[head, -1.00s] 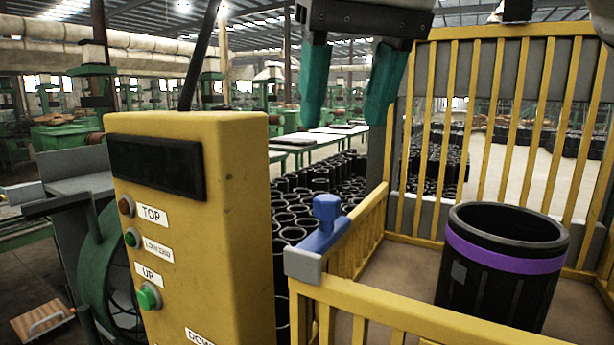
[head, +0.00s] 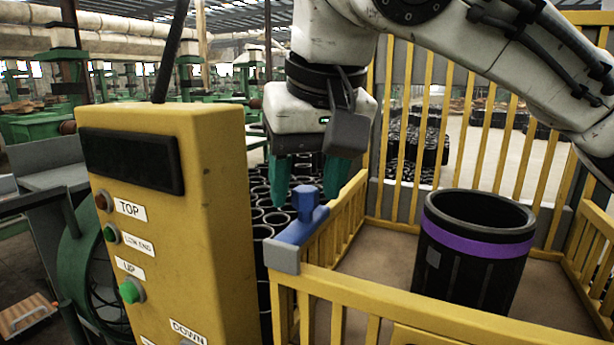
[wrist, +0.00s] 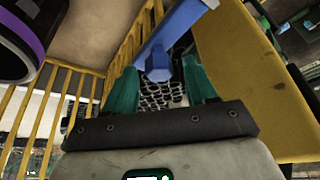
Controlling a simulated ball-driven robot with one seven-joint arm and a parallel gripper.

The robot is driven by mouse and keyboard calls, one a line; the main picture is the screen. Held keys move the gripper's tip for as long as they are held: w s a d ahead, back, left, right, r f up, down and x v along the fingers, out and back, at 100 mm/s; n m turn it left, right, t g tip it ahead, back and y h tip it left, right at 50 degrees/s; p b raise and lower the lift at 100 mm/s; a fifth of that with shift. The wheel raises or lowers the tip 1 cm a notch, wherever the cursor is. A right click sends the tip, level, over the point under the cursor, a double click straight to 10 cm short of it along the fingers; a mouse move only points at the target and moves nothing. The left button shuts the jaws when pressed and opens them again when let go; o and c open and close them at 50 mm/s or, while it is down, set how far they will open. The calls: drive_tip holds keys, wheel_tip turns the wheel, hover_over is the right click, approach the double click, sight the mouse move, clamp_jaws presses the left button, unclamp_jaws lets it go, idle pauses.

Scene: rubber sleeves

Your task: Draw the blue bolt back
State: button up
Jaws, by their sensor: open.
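The blue bolt (head: 300,226) with its upright knob lies at the corner of the yellow cage (head: 400,305), partly in a grey block (head: 283,255). My gripper (head: 306,192) points down just above and behind the knob, its two teal fingers apart. In the wrist view the bolt (wrist: 172,32) runs between and ahead of the open fingers (wrist: 162,88), with the knob end between them. I cannot tell whether either finger touches it.
A yellow control box (head: 190,190) with labelled buttons stands close left of the bolt. A black sleeve with a purple band (head: 475,245) stands inside the cage. Many black sleeves (head: 262,205) stand on the floor behind.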

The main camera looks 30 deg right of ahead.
drive_tip(key=shift+c, duration=0.4)
clamp_jaws()
